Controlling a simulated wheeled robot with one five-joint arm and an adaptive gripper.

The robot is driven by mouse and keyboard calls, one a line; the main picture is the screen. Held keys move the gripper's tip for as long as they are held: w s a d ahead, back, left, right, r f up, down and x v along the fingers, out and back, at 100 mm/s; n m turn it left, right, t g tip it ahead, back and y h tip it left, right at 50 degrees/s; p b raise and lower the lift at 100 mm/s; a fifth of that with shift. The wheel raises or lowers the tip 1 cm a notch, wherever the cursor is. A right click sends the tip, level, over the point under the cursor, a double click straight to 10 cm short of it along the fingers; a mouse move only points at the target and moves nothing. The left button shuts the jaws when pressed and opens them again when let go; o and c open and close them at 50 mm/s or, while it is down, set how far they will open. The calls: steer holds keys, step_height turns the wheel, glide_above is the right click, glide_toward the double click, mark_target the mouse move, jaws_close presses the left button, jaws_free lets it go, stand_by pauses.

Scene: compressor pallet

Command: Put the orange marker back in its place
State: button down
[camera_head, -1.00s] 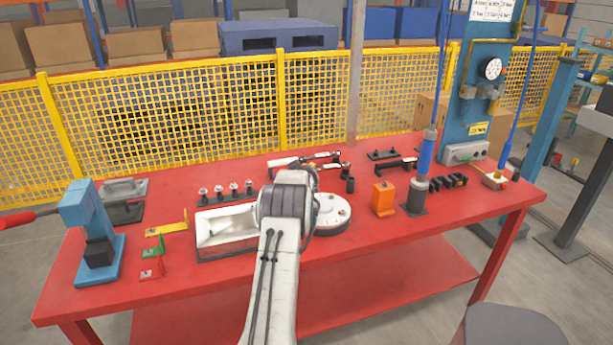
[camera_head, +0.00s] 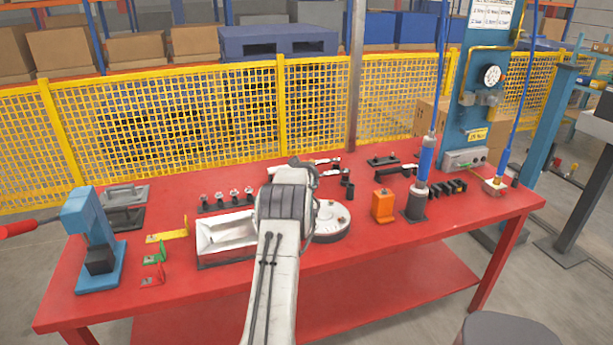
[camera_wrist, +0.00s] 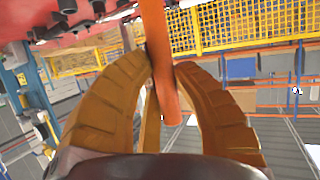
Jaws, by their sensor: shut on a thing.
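The orange marker (camera_wrist: 158,45) is a slim orange stick in the wrist view, running from the top edge down between the fingers. My gripper (camera_wrist: 164,72) is shut on it with its ribbed orange-brown fingers. In the head view my own arm hides the gripper and the marker. A row of black slotted blocks (camera_head: 443,189) stands at the right of the red bench; I cannot tell whether it is the marker's place.
The red bench (camera_head: 350,262) has a clear front strip. On it are a white tray (camera_head: 203,258), a round white fixture (camera_head: 330,228), an orange block (camera_head: 382,208), a blue press (camera_head: 88,228) and a blue-handled tool (camera_head: 424,165). A yellow mesh fence (camera_head: 220,115) stands behind.

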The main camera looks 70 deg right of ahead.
steer(key=shift+r, duration=0.6)
steer(key=shift+w, duration=0.1)
